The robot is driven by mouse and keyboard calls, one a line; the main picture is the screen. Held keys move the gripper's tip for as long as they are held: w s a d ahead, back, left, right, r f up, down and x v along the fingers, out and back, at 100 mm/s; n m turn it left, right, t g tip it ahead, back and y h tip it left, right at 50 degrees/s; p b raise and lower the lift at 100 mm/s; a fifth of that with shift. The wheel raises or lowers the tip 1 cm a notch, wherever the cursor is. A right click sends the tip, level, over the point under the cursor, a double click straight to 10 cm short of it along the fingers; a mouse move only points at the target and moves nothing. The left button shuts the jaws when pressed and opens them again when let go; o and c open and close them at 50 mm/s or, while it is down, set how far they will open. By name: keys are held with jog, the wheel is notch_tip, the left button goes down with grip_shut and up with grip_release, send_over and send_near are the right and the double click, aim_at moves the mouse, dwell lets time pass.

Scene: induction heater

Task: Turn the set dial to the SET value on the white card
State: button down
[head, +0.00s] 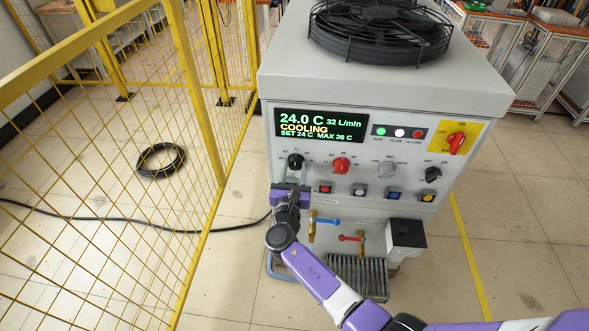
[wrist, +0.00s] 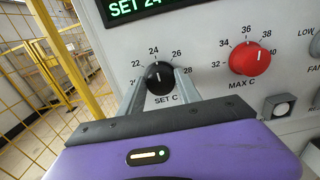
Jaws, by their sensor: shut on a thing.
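The black set dial (head: 296,160) is at the left of the chiller's front panel, under the display. In the wrist view the set dial (wrist: 159,77) sits above the label SET C, and its white pointer line points up toward 24. My gripper (head: 293,184) reaches it from below. In the wrist view my gripper (wrist: 160,82) has one finger on each side of the dial and is shut on it. The display (head: 321,125) reads 24.0 C, 32 L/min, COOLING, SET 24 C, MAX 36 C. I cannot make out a white card in either view.
The red MAX C dial (wrist: 250,59) is close to the right of the set dial. A row of push buttons lies below, then blue and red valve handles (head: 326,221). A yellow mesh fence (head: 195,110) stands to the left. Open floor lies right.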

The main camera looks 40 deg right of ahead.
jog(key=shift+f+m+b, duration=0.1)
jog(key=shift+m+b, duration=0.2)
jog(key=m+b, duration=0.3)
jog(key=shift+f+m+b, duration=0.15)
jog(key=shift+m+b, duration=0.15)
jog(key=m+b, duration=0.5)
jog(key=shift+s+d+f, duration=0.1)
jog(key=shift+s, duration=0.05)
jog(key=m+b, duration=0.5)
jog(key=shift+f+m+b, duration=0.1)
jog(key=shift+m+b, duration=0.25)
jog(key=shift+m, duration=0.05)
jog(key=shift+m+b, duration=1.4)
jog(key=shift+r, duration=0.2)
jog(key=c, duration=0.9)
grip_release()
jog(key=shift+o, duration=0.2)
